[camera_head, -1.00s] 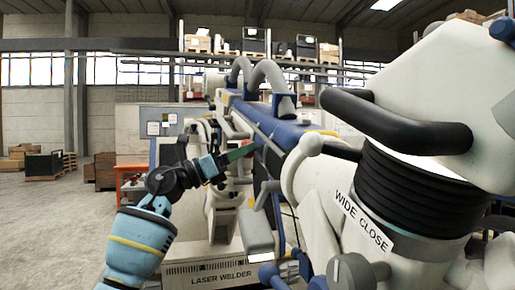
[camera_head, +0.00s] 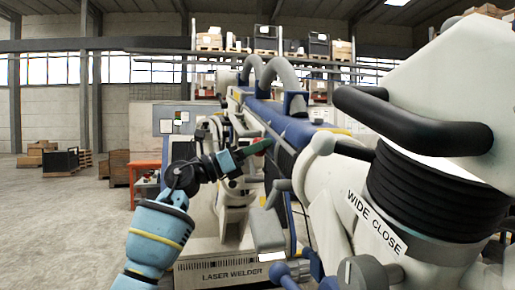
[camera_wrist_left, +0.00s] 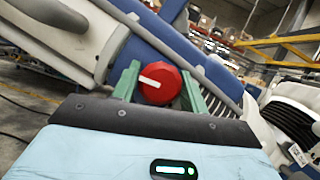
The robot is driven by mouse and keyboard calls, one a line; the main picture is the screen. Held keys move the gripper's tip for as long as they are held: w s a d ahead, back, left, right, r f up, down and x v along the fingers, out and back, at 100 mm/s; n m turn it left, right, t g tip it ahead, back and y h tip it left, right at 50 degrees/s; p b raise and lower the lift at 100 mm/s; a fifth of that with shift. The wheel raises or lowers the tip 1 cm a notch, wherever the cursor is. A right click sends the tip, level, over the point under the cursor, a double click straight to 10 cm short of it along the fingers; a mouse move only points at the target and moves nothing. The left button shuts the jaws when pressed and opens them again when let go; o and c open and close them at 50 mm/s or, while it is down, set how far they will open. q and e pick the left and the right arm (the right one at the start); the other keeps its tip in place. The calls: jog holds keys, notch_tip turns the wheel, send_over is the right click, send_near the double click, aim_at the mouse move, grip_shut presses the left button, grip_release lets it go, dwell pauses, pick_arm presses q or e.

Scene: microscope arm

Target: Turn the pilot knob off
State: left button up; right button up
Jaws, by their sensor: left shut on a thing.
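The pilot knob (camera_wrist_left: 159,83) is a round red knob with a white line on its face, seen in the left wrist view. The line runs nearly level, from the knob's left edge to its middle. My left gripper (camera_wrist_left: 160,88) has its two green fingers on either side of the knob and is shut on it. In the head view, my left gripper (camera_head: 257,148) reaches from the left to the side of the long blue and white microscope arm (camera_head: 290,128). The knob is too small and covered to make out there. My right gripper is not in view.
A large white housing with black bellows (camera_head: 425,195) and a black handle (camera_head: 410,120) fills the right side. A label (camera_head: 376,222) there reads "WIDE CLOSE". The laser welder (camera_head: 232,262) stands below the arm. Open floor (camera_head: 60,230) lies at left.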

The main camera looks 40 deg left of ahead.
pick_arm(q)
jog(key=shift+m, duration=0.4)
jog(key=m+g+h, duration=0.1)
jog(key=m, duration=0.3)
jog(key=shift+h+b, duration=0.3)
jog(key=shift+h, duration=0.1)
jog(key=m+g, duration=0.1)
jog(key=m, duration=0.1)
jog(key=m+g+h, duration=0.1)
jog(key=m, duration=0.1)
jog(key=shift+r+h, duration=0.1)
jog(key=shift+h, duration=0.2)
jog(key=m+g, duration=0.1)
jog(key=m, duration=0.1)
jog(key=m+g+p, duration=0.1)
jog(key=m, duration=0.2)
jog(key=shift+r+g+h, duration=0.1)
jog(key=shift+g+h, duration=0.2)
jog(key=shift+h, duration=0.1)
jog(key=m+g, duration=0.2)
jog(key=m, duration=0.2)
jog(key=shift+p, duration=0.4)
jog(key=shift+m+g+y+p, duration=0.35)
jog(key=shift+m+g, duration=0.25)
jog(key=shift+m, duration=1.7)
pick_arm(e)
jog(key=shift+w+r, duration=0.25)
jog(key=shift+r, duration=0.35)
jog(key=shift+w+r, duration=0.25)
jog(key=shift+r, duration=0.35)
